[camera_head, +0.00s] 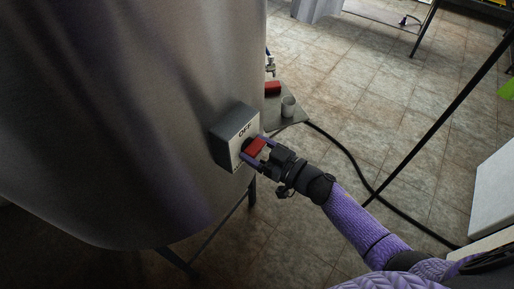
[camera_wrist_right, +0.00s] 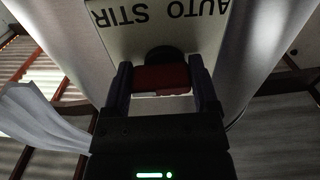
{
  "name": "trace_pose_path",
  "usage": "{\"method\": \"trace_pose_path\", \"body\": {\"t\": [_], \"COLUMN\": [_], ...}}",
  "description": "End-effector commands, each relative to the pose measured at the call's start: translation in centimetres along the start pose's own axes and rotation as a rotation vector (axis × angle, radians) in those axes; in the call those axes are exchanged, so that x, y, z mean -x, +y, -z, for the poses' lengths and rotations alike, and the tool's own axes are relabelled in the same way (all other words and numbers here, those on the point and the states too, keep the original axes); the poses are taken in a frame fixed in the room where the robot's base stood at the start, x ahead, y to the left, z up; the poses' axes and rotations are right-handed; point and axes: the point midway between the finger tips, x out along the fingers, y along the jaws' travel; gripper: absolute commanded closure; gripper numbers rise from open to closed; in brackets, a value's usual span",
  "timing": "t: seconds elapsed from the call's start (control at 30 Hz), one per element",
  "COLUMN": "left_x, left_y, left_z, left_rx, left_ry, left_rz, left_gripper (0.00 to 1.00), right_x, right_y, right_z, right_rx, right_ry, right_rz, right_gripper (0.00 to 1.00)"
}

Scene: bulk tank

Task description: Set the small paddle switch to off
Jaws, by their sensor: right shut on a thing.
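The switch box (camera_head: 229,134) is a dark grey box with a pale face on the side of the large metal tank. The word OFF shows near its top edge in the head view. In the right wrist view its face (camera_wrist_right: 150,38) reads AUTO STIR, upside down. The red paddle (camera_head: 257,147) sticks out from the face. My right gripper (camera_head: 257,155) is shut on the red paddle, which also shows between the fingers in the right wrist view (camera_wrist_right: 161,79). Which setting the paddle points to is hard to tell. My left gripper is not in view.
The metal tank (camera_head: 120,110) fills the left on dark legs. Behind the box, a grey platform holds a cup (camera_head: 288,106) and a red object (camera_head: 272,88). A black hose (camera_head: 345,154) runs across the tiled floor (camera_head: 360,80). A white panel (camera_head: 497,190) stands at right.

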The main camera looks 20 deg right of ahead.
Motion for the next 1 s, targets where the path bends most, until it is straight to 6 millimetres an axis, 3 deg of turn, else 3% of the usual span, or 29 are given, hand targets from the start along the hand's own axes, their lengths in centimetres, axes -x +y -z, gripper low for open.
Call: {"method": "trace_pose_path", "body": {"t": [0.27, 1.0], "left_x": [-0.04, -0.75], "left_y": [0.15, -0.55], "left_z": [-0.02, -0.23], "left_rx": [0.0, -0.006], "left_ry": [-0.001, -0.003], "left_rz": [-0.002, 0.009], "left_gripper": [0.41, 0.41], "right_x": [0.04, 0.04], "right_y": [0.11, 0.2], "right_z": [0.02, 0.31], "right_rx": [0.16, 0.858], "right_ry": [-0.002, -0.002], "right_rz": [-0.001, 0.0], "right_gripper": [0.82, 0.82]}}
